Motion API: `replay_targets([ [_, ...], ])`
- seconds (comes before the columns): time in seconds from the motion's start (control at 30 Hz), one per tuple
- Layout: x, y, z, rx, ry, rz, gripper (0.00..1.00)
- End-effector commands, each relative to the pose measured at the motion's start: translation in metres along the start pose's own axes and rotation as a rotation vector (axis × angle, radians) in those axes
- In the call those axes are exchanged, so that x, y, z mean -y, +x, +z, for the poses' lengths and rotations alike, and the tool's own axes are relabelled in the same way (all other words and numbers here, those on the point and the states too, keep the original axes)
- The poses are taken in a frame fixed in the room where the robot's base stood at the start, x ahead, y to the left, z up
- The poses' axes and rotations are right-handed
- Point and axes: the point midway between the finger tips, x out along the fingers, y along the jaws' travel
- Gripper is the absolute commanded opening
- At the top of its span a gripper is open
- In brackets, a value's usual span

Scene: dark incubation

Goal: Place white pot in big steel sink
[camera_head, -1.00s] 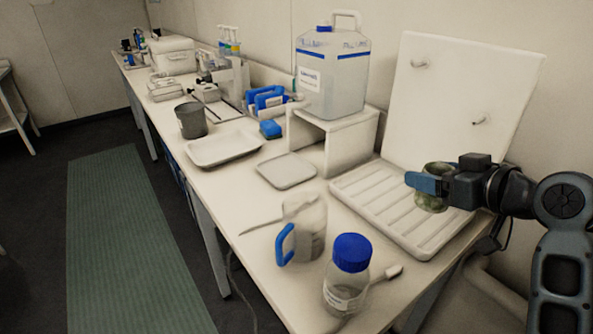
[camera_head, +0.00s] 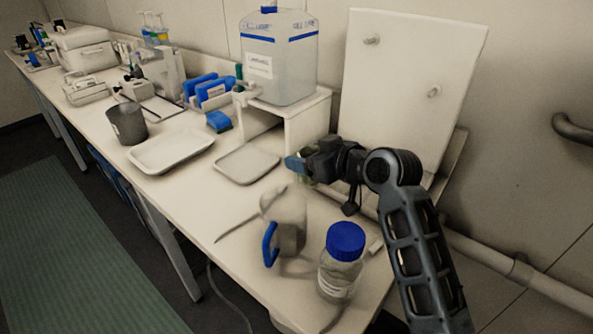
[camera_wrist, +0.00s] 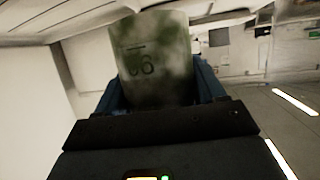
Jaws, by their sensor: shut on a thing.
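My gripper (camera_head: 298,167) is at the right end of the bench, in front of the upright white peg board. It is shut on a mottled green and pale pot (camera_wrist: 155,60), which carries dark digits and fills the space between the blue fingers in the wrist view. In the head view only a small greenish part of the pot (camera_head: 304,180) shows under the gripper, above the bench. I cannot make out a plainly white pot. I see no big steel sink in any view.
A flat grey tray (camera_head: 246,164), a white tray (camera_head: 172,150), a grey beaker (camera_head: 127,123) and a large jerrycan (camera_head: 290,80) stand beyond.

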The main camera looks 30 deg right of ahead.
Motion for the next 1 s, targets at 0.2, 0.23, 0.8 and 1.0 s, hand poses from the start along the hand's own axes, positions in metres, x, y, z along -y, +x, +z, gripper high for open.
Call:
replay_targets([
  [0.2, 0.011, 0.022, 0.004, 0.0, 0.001, 0.0, 0.36],
  [0.23, 0.011, 0.023, 0.005, 0.0, 0.001, 0.0, 0.36],
  [0.8, 0.011, 0.039, 0.042, -0.001, 0.0, 0.0, 0.36],
  [1.0, 0.011, 0.04, 0.046, 0.0, 0.0, 0.0, 0.7],
])
